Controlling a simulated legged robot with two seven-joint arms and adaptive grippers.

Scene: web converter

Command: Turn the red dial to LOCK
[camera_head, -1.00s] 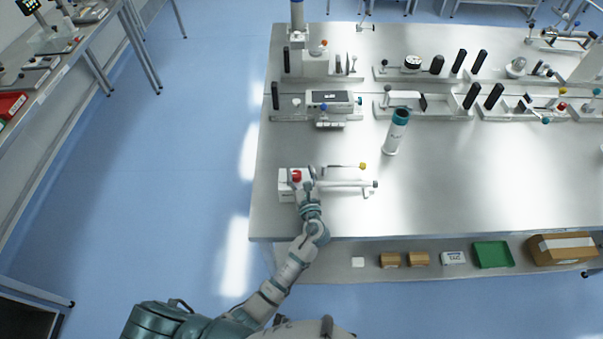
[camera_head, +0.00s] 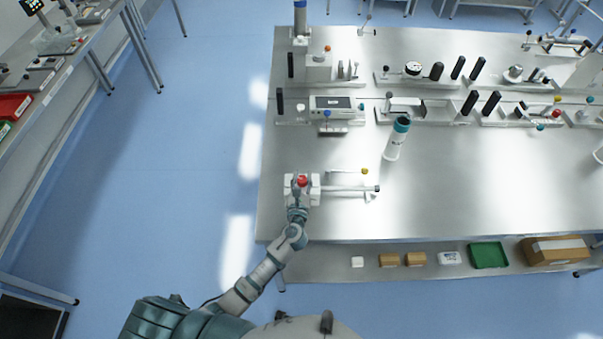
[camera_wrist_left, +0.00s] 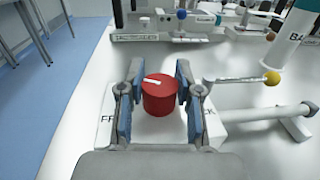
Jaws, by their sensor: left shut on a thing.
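The red dial (camera_head: 302,180) sits on a white block (camera_head: 289,194) near the table's front left. In the left wrist view the dial (camera_wrist_left: 159,98) is a red cylinder with a white mark on top, pointing to the left side. My left gripper (camera_head: 303,187) is at the dial, its fingers (camera_wrist_left: 159,72) on either side and shut on it. Beside the left finger the block's label starts "FR"; beside the right finger one ends in "CK". The fingers hide the rest of both labels. My right gripper is not in view.
A rod with a yellow knob (camera_head: 364,171) and a white bar (camera_head: 345,188) extend right of the block. A white cylinder with a teal top (camera_head: 396,138) stands further right. Several devices line the table's back. The front right tabletop is clear.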

